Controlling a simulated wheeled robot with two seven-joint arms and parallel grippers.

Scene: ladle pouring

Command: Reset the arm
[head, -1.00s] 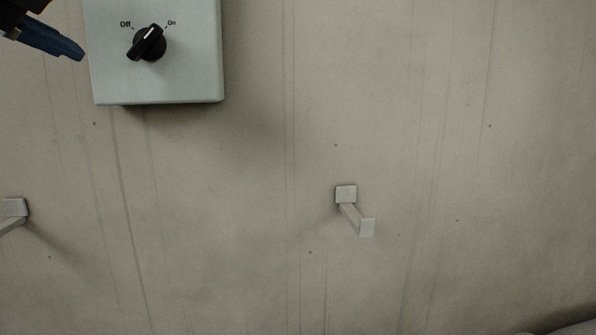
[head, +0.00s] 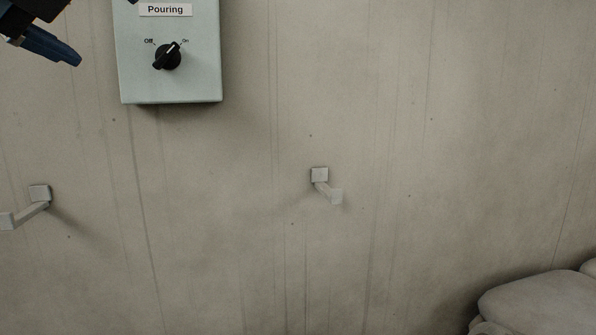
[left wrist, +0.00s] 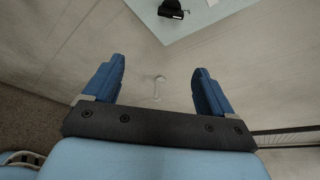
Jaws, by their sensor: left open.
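A pale green control box (head: 136,75) with a "Pouring" label (head: 165,10) hangs on the wall at the upper left of the head view. Its black knob (head: 167,57) points up and right, toward "On". My left gripper (head: 68,58) shows in the head view at the upper left, left of the box and apart from it. In the left wrist view its two blue fingers (left wrist: 158,88) are spread with nothing between them. The box (left wrist: 190,25) and its knob (left wrist: 172,10) also show there, beyond the fingertips. My right gripper is not in view.
A grey hook (head: 320,176) sticks out from the middle of the wall, and another hook (head: 40,193) is at the left. Pale rounded sack-like shapes (head: 540,302) lie at the lower right. The wall between is bare.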

